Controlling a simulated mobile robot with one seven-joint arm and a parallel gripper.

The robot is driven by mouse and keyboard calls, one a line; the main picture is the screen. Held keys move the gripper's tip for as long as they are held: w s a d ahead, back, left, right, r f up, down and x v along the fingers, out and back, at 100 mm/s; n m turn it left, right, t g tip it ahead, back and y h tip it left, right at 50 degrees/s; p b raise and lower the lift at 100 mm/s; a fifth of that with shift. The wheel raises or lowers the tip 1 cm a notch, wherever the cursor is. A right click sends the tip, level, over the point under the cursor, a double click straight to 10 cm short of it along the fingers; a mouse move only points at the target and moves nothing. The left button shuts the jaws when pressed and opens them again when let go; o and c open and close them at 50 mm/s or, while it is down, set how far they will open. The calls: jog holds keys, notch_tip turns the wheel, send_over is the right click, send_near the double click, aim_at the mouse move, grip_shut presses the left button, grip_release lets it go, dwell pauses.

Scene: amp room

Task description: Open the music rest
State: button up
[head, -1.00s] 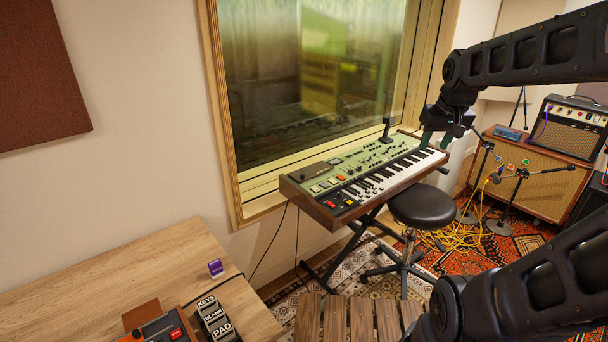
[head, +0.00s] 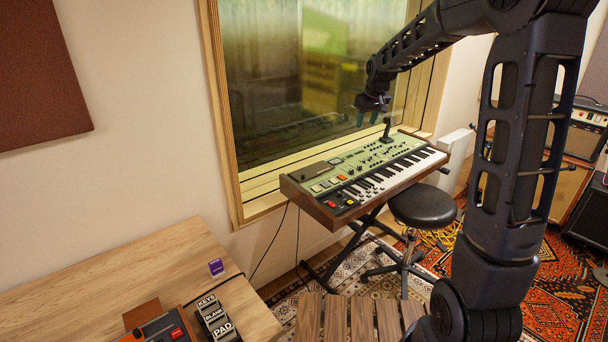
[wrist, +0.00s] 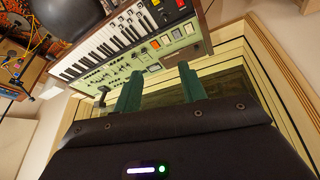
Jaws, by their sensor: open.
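A green-topped keyboard (head: 372,170) with wooden ends stands on a folding stand below the window. A dark flat panel (head: 314,170) lies on its rear left top; it looks like the music rest, folded down. The panel also shows in the wrist view (wrist: 188,56), just beyond the fingertips. A small black upright piece (head: 387,130) stands at the keyboard's back edge. My gripper (head: 367,117) is open and empty, above and behind the keyboard near the window. Its two green fingers (wrist: 160,70) show apart in the wrist view, with nothing between them.
The window frame (head: 222,120) is close behind the keyboard. A black stool (head: 423,208) stands in front of it. A wooden desk (head: 110,275) with pedals (head: 215,318) is at lower left. Amplifiers (head: 587,130) stand at right. The air above the keyboard's left half is clear.

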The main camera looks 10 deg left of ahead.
jog(key=w+a+f+n, duration=0.2)
jog(key=w+a+f, duration=0.9)
jog(key=w, duration=0.1)
jog(key=n+g+y, duration=0.1)
jog(key=y, duration=0.1)
send_near(304, 175)
jog(key=x, duration=0.8)
jog(key=shift+w+a+f, duration=0.25)
jog(key=shift+w+a, duration=0.05)
grip_shut()
